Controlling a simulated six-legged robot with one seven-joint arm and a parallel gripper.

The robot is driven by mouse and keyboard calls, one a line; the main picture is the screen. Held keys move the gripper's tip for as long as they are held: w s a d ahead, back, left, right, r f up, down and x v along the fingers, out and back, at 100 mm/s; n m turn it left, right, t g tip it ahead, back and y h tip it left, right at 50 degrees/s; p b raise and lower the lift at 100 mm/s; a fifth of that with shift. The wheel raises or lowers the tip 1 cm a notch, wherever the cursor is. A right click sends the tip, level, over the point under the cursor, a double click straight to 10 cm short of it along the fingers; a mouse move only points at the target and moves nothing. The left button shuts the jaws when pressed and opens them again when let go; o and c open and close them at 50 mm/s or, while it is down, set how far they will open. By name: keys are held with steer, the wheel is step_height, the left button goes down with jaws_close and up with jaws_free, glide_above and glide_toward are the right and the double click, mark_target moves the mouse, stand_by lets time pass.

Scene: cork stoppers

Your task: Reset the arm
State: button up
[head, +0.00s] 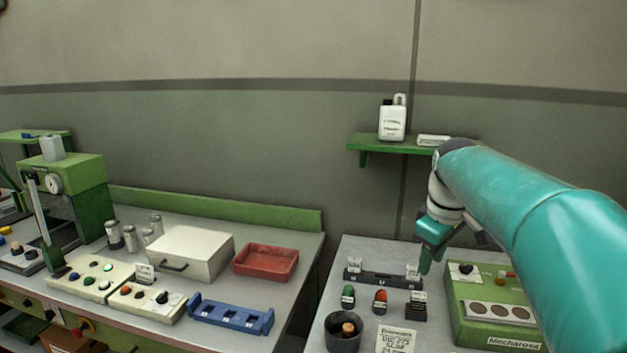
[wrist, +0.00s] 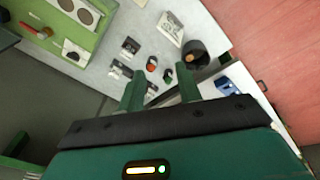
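My arm, teal, reaches in from the right in the head view, and my gripper (head: 428,255) hangs above the right table, near the right end of a dark rack (head: 383,279). In the wrist view my gripper (wrist: 160,73) has its two green fingers well apart with nothing held between them. Below it lie a dark cup (head: 343,343) with a cork stopper (head: 348,329) inside, a green-topped piece (head: 348,297) and a red-topped piece (head: 380,301). The cup also shows in the wrist view (wrist: 203,47).
A green Mecharosa box (head: 495,318) stands right of the gripper. A small black labelled block (head: 416,306) and a paper card (head: 397,342) lie close by. A green shelf (head: 375,146) with a white bottle (head: 392,122) is on the wall. The left bench holds a red tray (head: 265,262) and a blue rack (head: 231,315).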

steer(key=s+a+f+m+t, duration=0.1)
steer(key=s+a+f+m, duration=0.1)
steer(key=s, duration=0.6)
steer(key=s+a+f+m+t, duration=0.1)
steer(key=s+a+f+m, duration=0.2)
steer(key=s, duration=0.5)
steer(key=s+a+f+m+t, duration=0.1)
steer(key=s+a+f+m, duration=0.1)
steer(key=s, duration=0.6)
step_height(320, 180, down, 2)
steer(key=shift+a+f+m, duration=0.1)
steer(key=shift+a+m, duration=0.05)
steer(key=shift+m, duration=0.35)
